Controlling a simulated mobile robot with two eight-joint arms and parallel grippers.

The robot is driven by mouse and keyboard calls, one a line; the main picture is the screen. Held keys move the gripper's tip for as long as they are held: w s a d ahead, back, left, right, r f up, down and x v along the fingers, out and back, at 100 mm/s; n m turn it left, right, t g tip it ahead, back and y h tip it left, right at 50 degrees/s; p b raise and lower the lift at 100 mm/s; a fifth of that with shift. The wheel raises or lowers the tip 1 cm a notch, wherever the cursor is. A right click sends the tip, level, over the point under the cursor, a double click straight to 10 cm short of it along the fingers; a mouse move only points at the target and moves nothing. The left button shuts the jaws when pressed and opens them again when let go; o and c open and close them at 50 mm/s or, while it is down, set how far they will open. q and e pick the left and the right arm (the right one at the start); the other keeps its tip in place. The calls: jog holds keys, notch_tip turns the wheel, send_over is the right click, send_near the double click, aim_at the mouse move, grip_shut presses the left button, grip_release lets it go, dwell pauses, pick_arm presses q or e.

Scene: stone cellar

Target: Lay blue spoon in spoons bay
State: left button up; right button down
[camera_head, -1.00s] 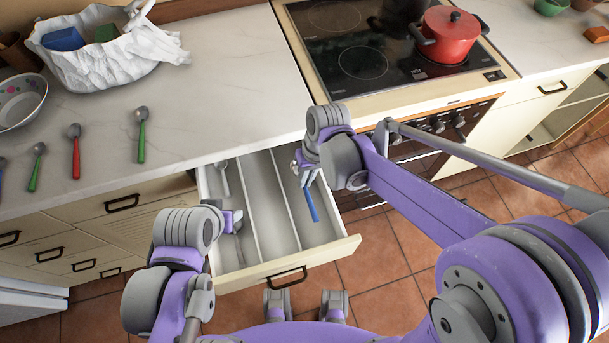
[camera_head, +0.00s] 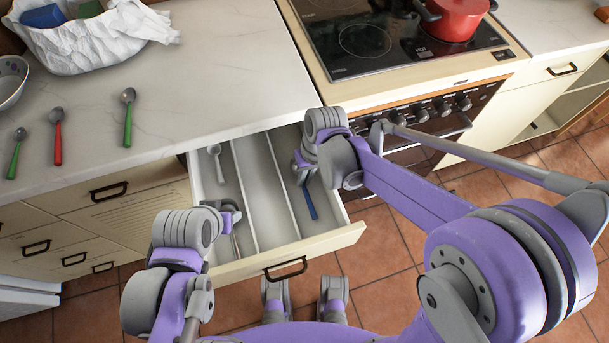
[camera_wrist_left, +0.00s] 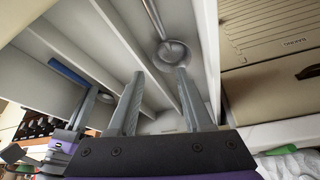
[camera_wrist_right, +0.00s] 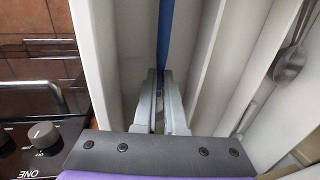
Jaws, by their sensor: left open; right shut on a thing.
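The blue spoon (camera_head: 310,201) is in my right gripper (camera_head: 302,166), its blue handle pointing toward the drawer front. It is in or just above the right bay of the open drawer (camera_head: 335,240); I cannot tell whether it touches the floor. The right wrist view shows the blue handle (camera_wrist_right: 164,38) beyond the shut fingers (camera_wrist_right: 158,78). My left gripper (camera_head: 232,212) is open over the left bay. In the left wrist view a metal spoon's bowl (camera_wrist_left: 173,54) appears between its fingers (camera_wrist_left: 158,92); contact is unclear.
The left bay also holds a grey spoon (camera_head: 215,163); the middle bay (camera_head: 267,190) looks empty. Green (camera_head: 128,118) and red (camera_head: 57,137) spoons lie on the counter (camera_head: 215,60). A cooktop (camera_head: 400,40) with a red pot (camera_head: 455,15) is behind the right arm.

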jog(key=c, duration=0.6)
grip_release()
jog(key=shift+r, duration=0.2)
notch_tip(320, 180, up, 9)
jog(key=p, duration=0.6)
jog(key=shift+f, duration=0.15)
dwell(0.9)
jog(key=s+d+r+m+t+h+p, duration=0.1)
jog(key=s+d+r+t, duration=0.2)
jog(key=d, duration=0.6)
jog(key=s+d+r+m+t+h, duration=0.1)
jog(key=s+d+r+m+t, duration=0.1)
jog(key=s+d, duration=0.5)
jog(key=shift+s+d+r+m+t+p, duration=0.35)
jog(key=shift+d+r+t, duration=0.25)
jog(key=shift+d, duration=0.25)
